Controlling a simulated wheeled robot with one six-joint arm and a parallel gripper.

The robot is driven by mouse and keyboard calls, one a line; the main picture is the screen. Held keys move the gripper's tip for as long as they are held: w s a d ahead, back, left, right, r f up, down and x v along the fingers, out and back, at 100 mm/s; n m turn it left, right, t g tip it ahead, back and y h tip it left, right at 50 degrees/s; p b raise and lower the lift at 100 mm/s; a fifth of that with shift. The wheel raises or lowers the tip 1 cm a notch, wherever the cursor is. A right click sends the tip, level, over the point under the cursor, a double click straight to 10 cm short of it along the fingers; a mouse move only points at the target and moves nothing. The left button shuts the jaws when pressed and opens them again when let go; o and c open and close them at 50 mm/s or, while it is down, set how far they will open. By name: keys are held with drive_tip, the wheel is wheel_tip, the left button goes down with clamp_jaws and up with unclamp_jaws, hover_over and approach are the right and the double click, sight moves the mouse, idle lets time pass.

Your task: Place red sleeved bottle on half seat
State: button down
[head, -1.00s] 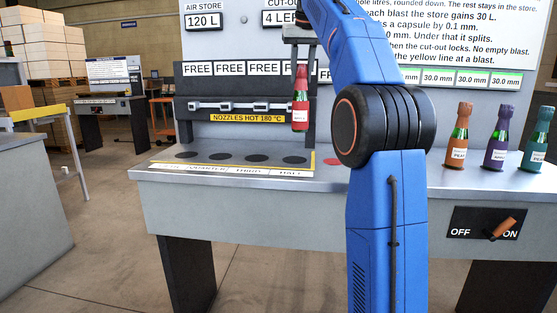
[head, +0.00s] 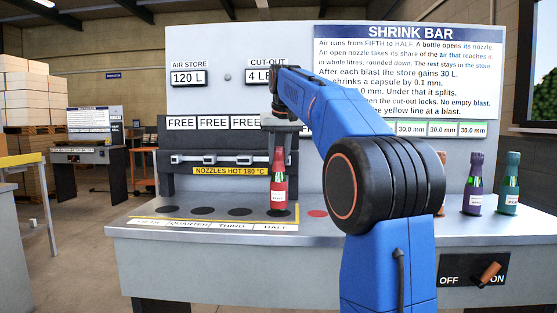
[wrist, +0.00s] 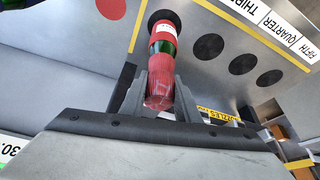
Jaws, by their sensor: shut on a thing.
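The red sleeved bottle (head: 278,188), with a red neck and a white label, is upright in my gripper (head: 279,150), which is shut on its neck from above. In the wrist view the bottle (wrist: 163,60) lies between the two grey fingers of my gripper (wrist: 160,92). Its base overlaps the black HALF seat (wrist: 151,16), the end disc of the row. In the head view the bottle hides most of that seat, above the HALF label (head: 275,227). I cannot tell whether the base touches it.
Black seats for FIFTH (head: 170,209), QUARTER (head: 204,210) and THIRD (head: 240,211) are empty. The nozzle bar (head: 220,158) runs behind them. A red spot (head: 317,213) lies right of the yellow line. Purple (head: 473,190) and teal (head: 509,190) bottles stand far right; an orange one is mostly hidden.

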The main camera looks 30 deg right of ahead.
drive_tip(key=shift+f, duration=0.6)
drive_tip(key=c, duration=1.4)
unclamp_jaws()
drive_tip(key=shift+o, duration=0.2)
drive_tip(key=v, duration=1.2)
